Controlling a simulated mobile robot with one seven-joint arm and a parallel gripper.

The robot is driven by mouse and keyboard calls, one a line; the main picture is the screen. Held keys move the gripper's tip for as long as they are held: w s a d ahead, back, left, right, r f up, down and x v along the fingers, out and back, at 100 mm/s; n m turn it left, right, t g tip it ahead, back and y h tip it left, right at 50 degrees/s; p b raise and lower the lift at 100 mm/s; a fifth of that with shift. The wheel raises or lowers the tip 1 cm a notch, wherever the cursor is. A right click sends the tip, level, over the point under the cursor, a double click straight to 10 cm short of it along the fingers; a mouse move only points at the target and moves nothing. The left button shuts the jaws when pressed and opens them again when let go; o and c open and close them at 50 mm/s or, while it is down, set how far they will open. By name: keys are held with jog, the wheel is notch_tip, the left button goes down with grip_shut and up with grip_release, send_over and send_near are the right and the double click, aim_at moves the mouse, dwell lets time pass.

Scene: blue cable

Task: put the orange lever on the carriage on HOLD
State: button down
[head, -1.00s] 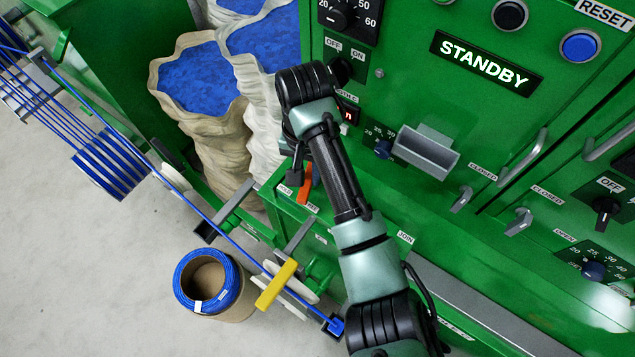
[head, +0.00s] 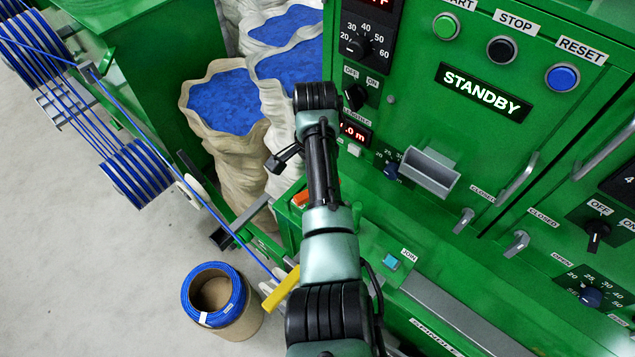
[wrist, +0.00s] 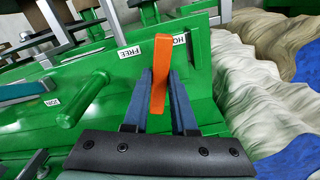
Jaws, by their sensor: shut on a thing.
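The orange lever (wrist: 160,75) stands up between the two fingers of my gripper (wrist: 161,88) in the wrist view. My gripper is shut on it. The lever's upper end is right beside the HOLD label (wrist: 180,40), partly covering it. The FREE label (wrist: 130,52) lies to its left. In the head view only a short piece of the orange lever (head: 302,198) shows beside my arm, which hides the rest, and the labels there cannot be read.
A green peg (wrist: 82,100) sticks up left of the gripper in the wrist view. Pale sacks of blue granules (head: 222,105) stand behind the carriage. A yellow handle (head: 279,288) and a blue cable coil (head: 213,300) are at the front left. The green panel reads STANDBY (head: 484,90).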

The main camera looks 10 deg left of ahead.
jog(key=shift+w+r+m, duration=0.1)
jog(key=shift+w+m, duration=0.05)
jog(key=shift+m, duration=0.45)
jog(key=c, duration=0.7)
grip_release()
jog(key=shift+r+p, duration=0.85)
jog(key=shift+r, duration=5.6)
